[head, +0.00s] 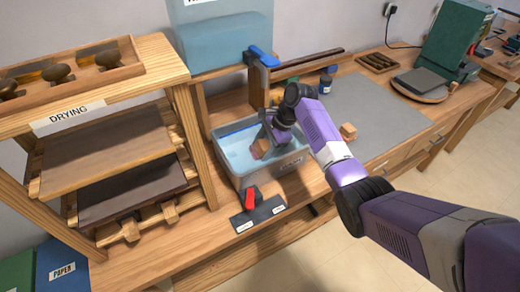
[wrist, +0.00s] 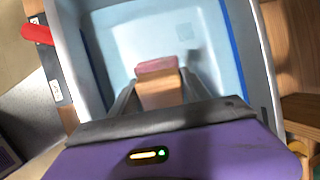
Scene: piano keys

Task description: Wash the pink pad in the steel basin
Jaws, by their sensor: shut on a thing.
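The steel basin (head: 240,181) stands on the wooden bench with pale blue water inside. It fills most of the wrist view (wrist: 120,50). In the wrist view my gripper (wrist: 158,92) is shut on a tan wooden block (wrist: 160,95). The pink pad (wrist: 157,67) is at the block's far end, over the basin's interior. In the head view the pad (head: 256,154) shows only as a small pink patch. I cannot tell whether it touches the water.
A red lever (head: 250,200) on a dark labelled plate stands before the basin. A blue tap (head: 263,57) under a water tank (head: 224,44) is behind it. The drying rack (head: 190,125) is close on the left. Another wooden block (head: 348,131) sits on the grey mat (head: 385,115) at right.

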